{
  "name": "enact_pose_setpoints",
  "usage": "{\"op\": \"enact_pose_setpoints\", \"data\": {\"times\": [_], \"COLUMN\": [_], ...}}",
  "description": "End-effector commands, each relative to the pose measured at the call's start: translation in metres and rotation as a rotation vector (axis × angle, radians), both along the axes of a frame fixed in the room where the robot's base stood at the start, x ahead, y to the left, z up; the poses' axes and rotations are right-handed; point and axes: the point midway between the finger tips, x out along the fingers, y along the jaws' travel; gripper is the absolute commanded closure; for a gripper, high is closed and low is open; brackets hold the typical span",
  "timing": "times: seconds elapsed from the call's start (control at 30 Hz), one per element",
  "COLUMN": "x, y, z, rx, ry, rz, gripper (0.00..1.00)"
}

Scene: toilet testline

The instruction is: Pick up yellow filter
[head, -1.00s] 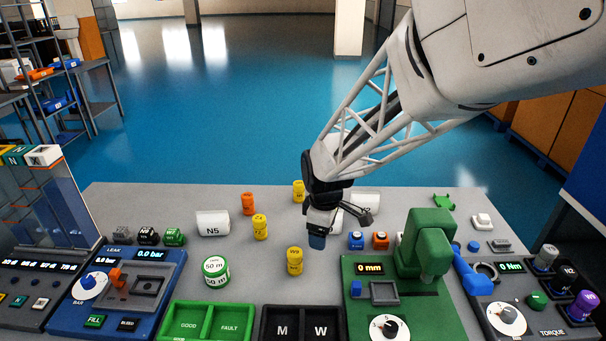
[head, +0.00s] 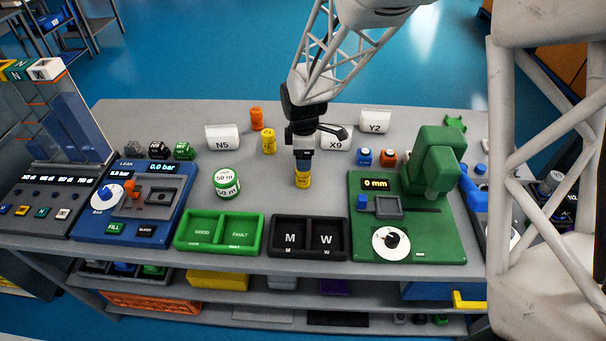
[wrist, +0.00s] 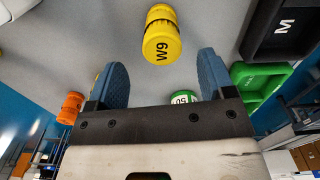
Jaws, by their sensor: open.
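The yellow filter marked W9 (wrist: 161,35) stands on the grey table. In the wrist view it lies ahead of the gap between my blue fingers, roughly centred. In the head view the yellow filter (head: 303,181) is directly below my gripper (head: 303,164), whose fingers overlap its top in the picture. My gripper (wrist: 165,80) is open, with nothing between its fingers in the wrist view. A second yellow filter (head: 269,143) stands farther back and left.
An orange filter (head: 256,118) and a green-white 50 m roll (head: 226,183) stand to the left. The black M/W tray (head: 341,250) is just in front, the green tray (head: 186,246) front left. A green machine (head: 437,165) rises on the right.

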Motion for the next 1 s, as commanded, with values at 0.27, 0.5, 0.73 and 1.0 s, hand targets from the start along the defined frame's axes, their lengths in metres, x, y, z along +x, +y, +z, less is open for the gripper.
{"op": "enact_pose_setpoints", "data": {"times": [0.27,0.5,0.73,1.0], "x": [0.0,0.0,-0.001,-0.003], "y": [0.0,0.0,0.0,0.001], "z": [-0.021,-0.024,-0.027,-0.051], "rx": [0.0,0.0,0.0,-0.001], "ry": [0.001,0.0,0.001,0.003], "rz": [-0.001,-0.001,-0.001,-0.001], "gripper": [0.24,0.24,0.24,0.24]}}
